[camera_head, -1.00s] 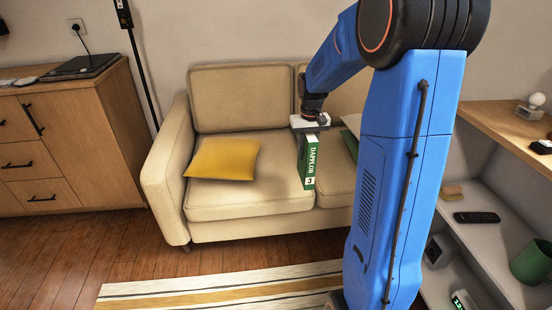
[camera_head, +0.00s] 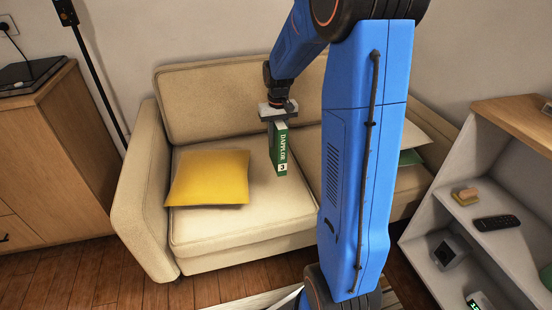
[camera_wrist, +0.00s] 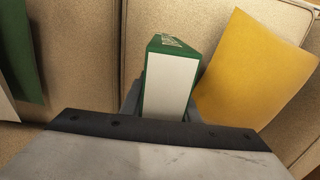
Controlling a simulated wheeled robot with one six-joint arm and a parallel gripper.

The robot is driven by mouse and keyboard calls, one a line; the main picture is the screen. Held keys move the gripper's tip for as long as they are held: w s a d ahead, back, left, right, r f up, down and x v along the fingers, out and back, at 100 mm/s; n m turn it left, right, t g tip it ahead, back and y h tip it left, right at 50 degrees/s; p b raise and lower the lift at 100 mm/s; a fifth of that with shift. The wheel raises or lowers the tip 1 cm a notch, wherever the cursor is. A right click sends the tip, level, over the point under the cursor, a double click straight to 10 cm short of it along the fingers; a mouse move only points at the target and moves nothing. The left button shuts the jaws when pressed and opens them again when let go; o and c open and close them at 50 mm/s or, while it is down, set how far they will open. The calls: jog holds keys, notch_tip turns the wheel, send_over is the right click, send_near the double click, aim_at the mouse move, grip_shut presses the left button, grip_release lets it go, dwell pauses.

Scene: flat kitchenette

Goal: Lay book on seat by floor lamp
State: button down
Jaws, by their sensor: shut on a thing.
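The green book (camera_head: 279,152) hangs upright below my gripper (camera_head: 277,118), its spine with white lettering facing the head camera. My gripper is shut on its upper end. The book also shows in the wrist view (camera_wrist: 170,85), with its white page edge toward that camera. It is over the left seat of the beige sofa (camera_head: 225,233), right of the yellow cushion; I cannot tell whether its lower end touches the seat. The floor lamp's black pole (camera_head: 97,75) stands behind the sofa's left arm; its top is out of view.
The yellow cushion (camera_head: 207,178) lies on the left seat and shows close by in the wrist view (camera_wrist: 255,70). A white and a green cushion (camera_head: 410,158) are at the sofa's right end. A wooden cabinet (camera_head: 60,160) stands left, a shelf unit (camera_head: 455,215) right.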

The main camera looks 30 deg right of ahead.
jog(key=shift+f, duration=3.25)
jog(key=c, duration=1.4)
grip_release()
jog(key=shift+f, duration=0.15)
jog(key=shift+o, duration=0.2)
